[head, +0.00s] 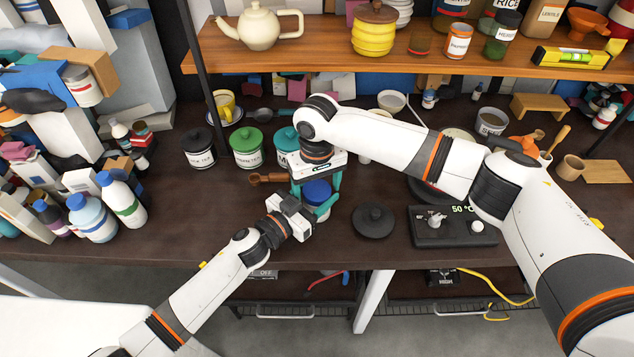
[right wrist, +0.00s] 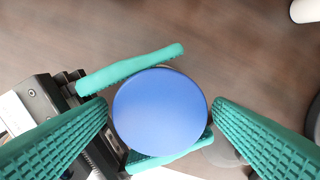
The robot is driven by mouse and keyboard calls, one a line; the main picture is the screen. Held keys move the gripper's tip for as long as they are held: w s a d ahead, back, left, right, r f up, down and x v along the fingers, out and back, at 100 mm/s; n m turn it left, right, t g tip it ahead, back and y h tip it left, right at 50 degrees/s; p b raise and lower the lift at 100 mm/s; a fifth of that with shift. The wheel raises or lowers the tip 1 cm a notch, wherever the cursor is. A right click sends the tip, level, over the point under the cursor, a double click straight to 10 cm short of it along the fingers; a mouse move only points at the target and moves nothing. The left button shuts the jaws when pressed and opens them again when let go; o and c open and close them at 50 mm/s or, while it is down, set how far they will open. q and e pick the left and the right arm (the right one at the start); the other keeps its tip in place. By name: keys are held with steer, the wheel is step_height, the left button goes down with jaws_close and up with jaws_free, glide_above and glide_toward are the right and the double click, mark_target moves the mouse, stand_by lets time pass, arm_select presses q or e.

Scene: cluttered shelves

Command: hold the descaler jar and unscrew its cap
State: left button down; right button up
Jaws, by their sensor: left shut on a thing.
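The descaler jar (head: 317,211) stands on the dark counter with its blue cap (head: 317,189) on top; the cap fills the middle of the right wrist view (right wrist: 160,110). The jar's label is mostly hidden. My left gripper (head: 314,203) comes from the front left and is shut on the jar's body; its green fingers lie on either side just below the cap in the right wrist view (right wrist: 150,112). My right gripper (head: 316,184) points down over the jar. Its green fingers stand on both sides of the cap with narrow gaps, open.
Tea canisters with black (head: 198,136), green (head: 246,133) and teal lids stand behind left. A dark round lid (head: 373,217) and a black scale (head: 452,230) lie to the right. A wooden-handled tool (head: 267,179) lies left. The shelf (head: 340,62) spans the back.

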steer(key=c, duration=0.9)
steer(key=n, duration=0.6)
steer(key=shift+n, duration=0.3)
steer(key=shift+c, duration=0.2)
steer(key=o, duration=1.1)
steer(key=shift+c, duration=0.2)
